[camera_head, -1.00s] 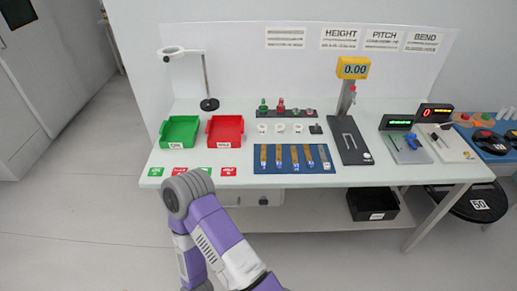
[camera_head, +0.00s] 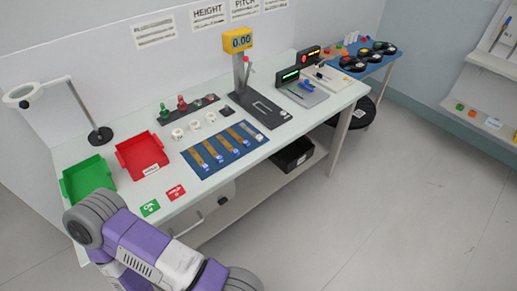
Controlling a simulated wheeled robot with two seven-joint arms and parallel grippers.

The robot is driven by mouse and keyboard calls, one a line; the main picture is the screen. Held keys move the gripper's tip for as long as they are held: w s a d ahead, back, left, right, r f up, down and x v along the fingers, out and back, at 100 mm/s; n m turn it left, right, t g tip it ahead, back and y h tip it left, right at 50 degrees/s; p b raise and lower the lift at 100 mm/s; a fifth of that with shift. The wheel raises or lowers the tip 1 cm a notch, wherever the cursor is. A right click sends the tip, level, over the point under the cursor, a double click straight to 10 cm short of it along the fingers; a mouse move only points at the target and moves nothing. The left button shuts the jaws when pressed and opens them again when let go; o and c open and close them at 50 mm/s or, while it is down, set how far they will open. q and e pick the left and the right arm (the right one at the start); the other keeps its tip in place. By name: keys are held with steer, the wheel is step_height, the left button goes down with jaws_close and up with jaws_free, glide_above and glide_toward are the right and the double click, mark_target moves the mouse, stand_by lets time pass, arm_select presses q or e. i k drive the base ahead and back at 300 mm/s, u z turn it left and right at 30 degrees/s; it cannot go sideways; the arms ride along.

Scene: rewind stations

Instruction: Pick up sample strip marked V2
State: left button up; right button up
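A blue mat (camera_head: 214,171) lies near the front edge of the white table and holds several narrow sample strips (camera_head: 226,143) side by side. Most strips are tan with a small blue-and-white end toward the front edge. Their markings are too small to read, so I cannot tell which is V2. Neither gripper shows. Only purple and grey links of one of my arms are in view at the bottom left, in front of the table.
Green (camera_head: 87,178) and red (camera_head: 141,154) trays stand left of the mat, with a magnifier lamp (camera_head: 99,135) behind. White round pieces (camera_head: 195,125) and a height gauge (camera_head: 239,42) stand behind the mat. A black bin (camera_head: 292,155) sits below. The floor at right is clear.

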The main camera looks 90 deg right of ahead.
mark_target(235, 153)
steer(key=z, duration=2.15)
